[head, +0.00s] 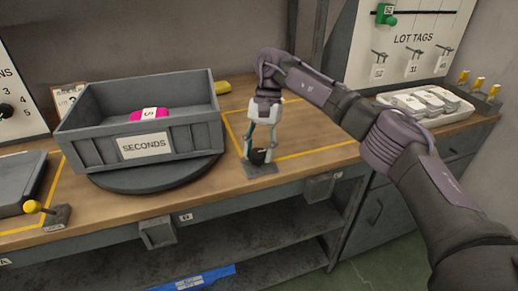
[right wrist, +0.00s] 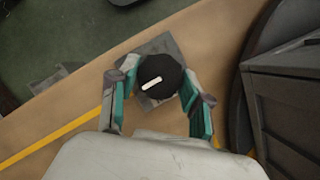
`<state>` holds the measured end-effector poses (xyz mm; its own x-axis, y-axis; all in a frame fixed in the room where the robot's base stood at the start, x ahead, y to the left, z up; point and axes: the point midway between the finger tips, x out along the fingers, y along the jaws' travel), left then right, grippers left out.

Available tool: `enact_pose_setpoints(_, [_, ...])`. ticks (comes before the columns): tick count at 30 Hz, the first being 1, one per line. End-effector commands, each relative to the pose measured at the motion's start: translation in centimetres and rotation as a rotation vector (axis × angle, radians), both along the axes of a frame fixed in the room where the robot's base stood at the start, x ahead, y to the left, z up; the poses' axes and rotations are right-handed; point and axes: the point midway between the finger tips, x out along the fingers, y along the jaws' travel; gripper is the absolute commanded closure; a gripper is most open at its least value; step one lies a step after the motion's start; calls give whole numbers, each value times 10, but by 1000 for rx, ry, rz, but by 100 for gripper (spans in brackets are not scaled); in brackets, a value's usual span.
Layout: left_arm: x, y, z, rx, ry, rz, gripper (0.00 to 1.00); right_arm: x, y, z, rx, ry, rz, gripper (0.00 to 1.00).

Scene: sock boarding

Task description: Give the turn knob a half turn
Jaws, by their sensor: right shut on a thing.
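The turn knob (head: 257,157) is round and black and sits on a grey base plate (head: 262,170) at the front edge of the workbench. In the right wrist view the knob (right wrist: 160,76) shows a white pointer line, slanted up to the right in the picture. My right gripper (head: 259,148) reaches down over the knob, shut on it. In the right wrist view the right gripper (right wrist: 159,84) has one teal-padded finger on each side of the knob. My left gripper is not in view.
A grey SECONDS crate (head: 85,151) holding a pink item (head: 149,115) stands on a dark round turntable (head: 160,182) left of the knob. A yellow-knobbed lever (head: 33,207) is at the far left. A white tray (head: 462,112) stands at the back right. Taped bench is clear right of the knob.

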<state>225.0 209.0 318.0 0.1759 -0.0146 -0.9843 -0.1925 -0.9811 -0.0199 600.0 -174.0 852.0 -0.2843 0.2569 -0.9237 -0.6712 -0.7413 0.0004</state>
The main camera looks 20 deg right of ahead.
Motion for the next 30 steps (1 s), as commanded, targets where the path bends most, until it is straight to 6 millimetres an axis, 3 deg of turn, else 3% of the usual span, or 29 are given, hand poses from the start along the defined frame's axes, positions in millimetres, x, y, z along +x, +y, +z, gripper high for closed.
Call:
enact_pose_setpoints(1, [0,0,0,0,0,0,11,1,0,2,1,-5,0,50])
enact_pose_setpoints(6, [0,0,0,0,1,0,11,0,0,1,0,-3,0,26])
enact_pose_setpoints(17, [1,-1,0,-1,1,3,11,1,-1,4,0,-3,-1,26])
enact_pose_setpoints(20, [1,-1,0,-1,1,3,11,5,-3,15,0,-4,-1,26])
enact_pose_setpoints(30, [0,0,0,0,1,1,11,25,-21,81,-1,-3,-3,26])
